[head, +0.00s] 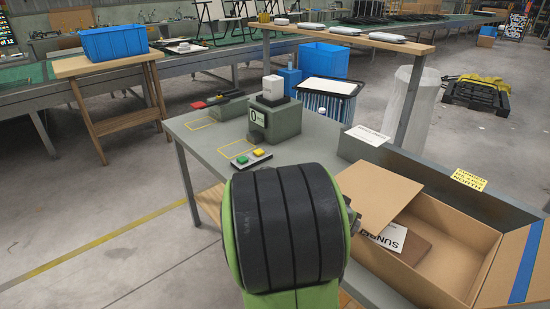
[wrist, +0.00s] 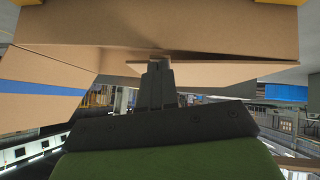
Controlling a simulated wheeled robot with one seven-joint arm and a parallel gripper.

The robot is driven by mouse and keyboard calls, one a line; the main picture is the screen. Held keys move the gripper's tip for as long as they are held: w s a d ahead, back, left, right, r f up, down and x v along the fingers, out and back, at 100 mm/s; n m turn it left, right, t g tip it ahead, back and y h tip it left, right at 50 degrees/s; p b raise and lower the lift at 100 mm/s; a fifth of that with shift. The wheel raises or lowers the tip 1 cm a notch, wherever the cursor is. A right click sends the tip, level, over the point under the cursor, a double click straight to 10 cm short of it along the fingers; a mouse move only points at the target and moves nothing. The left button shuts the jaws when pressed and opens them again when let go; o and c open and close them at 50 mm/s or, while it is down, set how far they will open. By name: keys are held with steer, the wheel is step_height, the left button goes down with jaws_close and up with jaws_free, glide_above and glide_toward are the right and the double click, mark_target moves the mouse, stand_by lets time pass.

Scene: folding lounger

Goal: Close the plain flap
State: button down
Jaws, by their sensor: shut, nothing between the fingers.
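The cardboard box (head: 455,222) stands at the right end of the grey bench in the head view. Its plain flap (head: 380,192) leans inward over the left part of the opening, leaving the rest open. The other flap, with a blue tape strip (head: 524,262), hangs open at the right. My gripper (wrist: 158,68) is shut and empty in the wrist view, its tips at the edge of the plain flap (wrist: 220,74); I cannot tell whether they touch. The blue-taped flap also shows there (wrist: 35,82). In the head view my arm hides most of the gripper.
A printed sheet (head: 390,237) and a brown item (head: 412,247) lie inside the box. A low grey panel (head: 430,178) with label cards stands behind it. A scale-like device (head: 273,118) and a button box (head: 250,160) occupy the bench left of the box.

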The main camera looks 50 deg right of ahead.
steer(key=shift+s+f+b, duration=0.2)
steer(key=shift+f+b, duration=0.15)
steer(key=shift+f, duration=0.25)
steer(key=shift+r+p, duration=1.05)
steer(key=shift+r, duration=0.1)
steer(key=w+a+r+p, duration=0.1)
steer(key=a+r+p, duration=0.5)
steer(key=r, duration=0.4)
steer(key=shift+a+r+p, duration=0.15)
steer(key=shift+a+p, duration=0.2)
steer(key=shift+a, duration=0.2)
steer(key=shift+w, duration=0.1)
